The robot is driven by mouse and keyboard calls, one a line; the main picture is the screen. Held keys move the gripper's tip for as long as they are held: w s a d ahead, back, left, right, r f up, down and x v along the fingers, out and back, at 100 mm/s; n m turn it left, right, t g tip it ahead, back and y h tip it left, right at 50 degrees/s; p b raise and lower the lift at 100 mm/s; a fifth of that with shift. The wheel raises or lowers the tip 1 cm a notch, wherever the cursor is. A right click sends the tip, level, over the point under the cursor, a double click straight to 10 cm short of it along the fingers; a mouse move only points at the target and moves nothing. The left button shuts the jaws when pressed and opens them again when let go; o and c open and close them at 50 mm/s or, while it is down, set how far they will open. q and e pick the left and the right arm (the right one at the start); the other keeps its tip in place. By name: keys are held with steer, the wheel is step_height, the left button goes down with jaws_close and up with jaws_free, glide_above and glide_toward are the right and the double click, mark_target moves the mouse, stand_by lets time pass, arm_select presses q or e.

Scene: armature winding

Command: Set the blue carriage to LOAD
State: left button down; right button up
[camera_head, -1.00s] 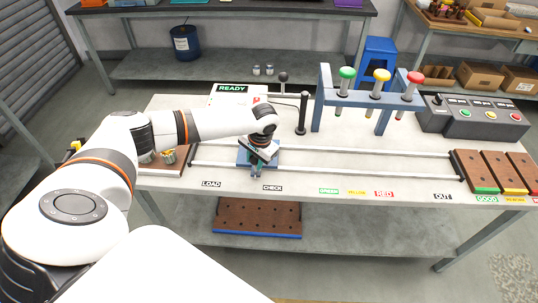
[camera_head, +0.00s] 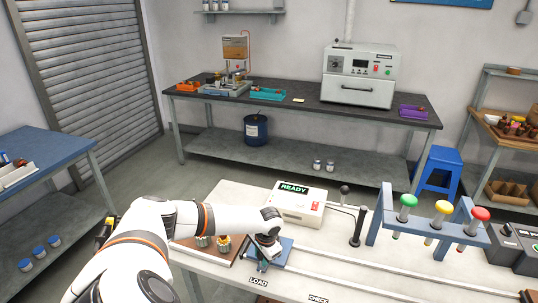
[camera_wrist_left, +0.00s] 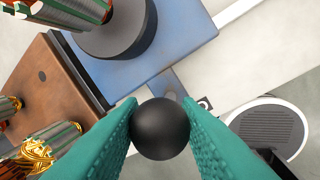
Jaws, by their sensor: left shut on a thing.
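The blue carriage (camera_head: 284,250) sits on the rails at the left of the bench, behind the LOAD label (camera_head: 258,281). In the left wrist view, its blue plate (camera_wrist_left: 178,42) carries a dark round base (camera_wrist_left: 122,38) with an armature (camera_wrist_left: 75,10) standing in it. A black ball knob (camera_wrist_left: 160,128) is at the end of the carriage's short blue arm. My left gripper (camera_head: 262,266), with teal fingers, is shut on this knob; the fingers also show in the wrist view (camera_wrist_left: 160,135). My left wrist hides part of the carriage. My right gripper is not in view.
A brown board (camera_head: 212,251) with armatures lies just left of the carriage. The rails (camera_head: 350,268) run clear to the right, past the CHECK label (camera_head: 318,299). A READY box (camera_head: 298,205) and a post with colored knobs (camera_head: 408,201) stand behind.

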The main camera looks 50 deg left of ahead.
arm_select(q)
steer(key=shift+a, duration=0.25)
steer(key=c, duration=1.2)
jaws_free()
steer(key=shift+s, duration=0.1)
steer(key=shift+o, duration=0.5)
steer(key=shift+r, duration=0.1)
steer(key=shift+d+r, duration=0.1)
steer(key=shift+r, duration=0.25)
step_height(320, 180, up, 11)
steer(key=d+b, duration=0.1)
steer(key=d, duration=0.1)
steer(key=shift+s+f, duration=0.1)
